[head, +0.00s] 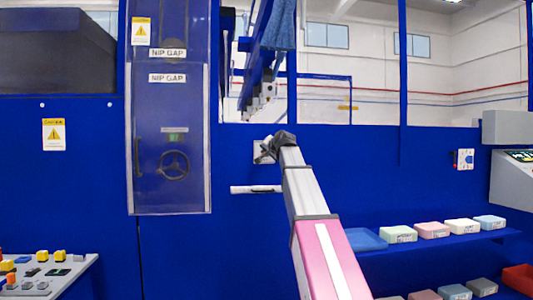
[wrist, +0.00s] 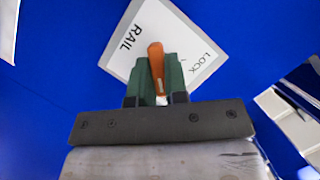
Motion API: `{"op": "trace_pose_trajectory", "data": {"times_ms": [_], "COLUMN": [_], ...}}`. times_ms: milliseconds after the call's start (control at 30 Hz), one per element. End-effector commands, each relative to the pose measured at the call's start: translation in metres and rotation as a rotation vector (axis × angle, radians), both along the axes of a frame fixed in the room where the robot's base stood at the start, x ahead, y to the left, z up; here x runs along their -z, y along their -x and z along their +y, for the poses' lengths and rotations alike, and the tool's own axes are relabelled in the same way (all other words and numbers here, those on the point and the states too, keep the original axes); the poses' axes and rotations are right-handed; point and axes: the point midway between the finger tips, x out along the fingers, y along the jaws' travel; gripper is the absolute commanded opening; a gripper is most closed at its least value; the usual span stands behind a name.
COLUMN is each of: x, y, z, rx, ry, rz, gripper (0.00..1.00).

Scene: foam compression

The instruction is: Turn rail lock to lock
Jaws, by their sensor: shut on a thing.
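The rail lock is a white square plate (wrist: 178,25) on the blue wall, printed "RAIL" and "LOCK" and tilted in the wrist view. Its orange handle (wrist: 156,55) stands between the green fingers of my gripper (wrist: 155,77), which is shut on it. The handle's top end points up in the wrist view, between the word "RAIL" on its left and "LOCK" on its right. In the head view the plate (head: 257,153) shows at mid-picture, mostly behind my gripper (head: 265,151). The handle cannot be made out there.
A clear guard door (head: 190,120) with a handwheel (head: 173,165) is left of the rail lock. A shelf (head: 480,239) with several foam blocks is at lower right. A button panel (head: 60,280) is at lower left.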

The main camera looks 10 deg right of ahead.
Motion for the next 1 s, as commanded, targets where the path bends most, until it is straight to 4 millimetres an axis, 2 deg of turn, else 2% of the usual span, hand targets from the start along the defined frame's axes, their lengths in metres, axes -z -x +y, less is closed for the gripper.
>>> {"op": "trace_pose_trajectory", "data": {"times_ms": [267,1000], "x": [-0.0006,-0.0013], "y": [-0.0001,0.0004], "z": [0.0019,0.0059], "rx": [-0.002,-0.001], "ry": [0.171,0.870], "rz": [0.001,0.002], "gripper": [0.00,0.00]}}
